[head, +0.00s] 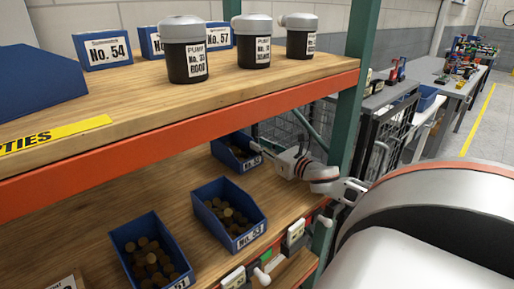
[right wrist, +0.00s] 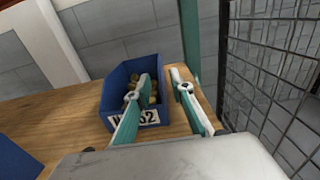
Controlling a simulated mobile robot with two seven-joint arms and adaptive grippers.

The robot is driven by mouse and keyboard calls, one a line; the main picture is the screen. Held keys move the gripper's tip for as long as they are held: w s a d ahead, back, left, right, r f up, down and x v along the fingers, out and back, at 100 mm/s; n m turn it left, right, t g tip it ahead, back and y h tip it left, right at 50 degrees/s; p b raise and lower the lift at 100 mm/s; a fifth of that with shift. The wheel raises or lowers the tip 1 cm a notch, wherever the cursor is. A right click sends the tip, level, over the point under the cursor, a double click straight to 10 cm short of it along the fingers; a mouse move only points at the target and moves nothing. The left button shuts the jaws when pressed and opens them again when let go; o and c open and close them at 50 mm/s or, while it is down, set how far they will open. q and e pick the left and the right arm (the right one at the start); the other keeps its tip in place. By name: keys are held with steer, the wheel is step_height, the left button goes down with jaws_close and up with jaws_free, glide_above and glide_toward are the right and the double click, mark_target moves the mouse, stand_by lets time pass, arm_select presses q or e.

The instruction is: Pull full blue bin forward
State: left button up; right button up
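A blue bin labelled No. 52 (head: 238,155) stands at the far end of the lower wooden shelf. In the right wrist view the same bin (right wrist: 118,98) shows brown round pieces inside. My right gripper (head: 264,150) is at this bin's right side. In the right wrist view the gripper (right wrist: 160,76) is open, one finger over the bin's front and inside, the other outside its right wall. The wall lies between the fingers, and I cannot tell if either touches it. Two nearer blue bins (head: 247,236) (head: 128,232) also hold brown round pieces. My left gripper is not in view.
The orange beam (head: 200,125) and upper shelf (head: 130,92) hang over the bins. A green post (head: 355,85) stands beside my right arm. A black wire mesh (right wrist: 270,70) is close on the right. Bare shelf lies between bins.

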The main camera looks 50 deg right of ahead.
mark_target(246, 135)
steer(key=shift+r, duration=0.1)
steer(key=shift+w+d+b, duration=0.2)
steer(key=shift+w+b, duration=0.1)
steer(key=shift+w, duration=1.65)
steer(key=shift+w+d+b, duration=0.2)
steer(key=shift+w+b, duration=0.1)
steer(key=shift+w, duration=1.65)
jaws_close()
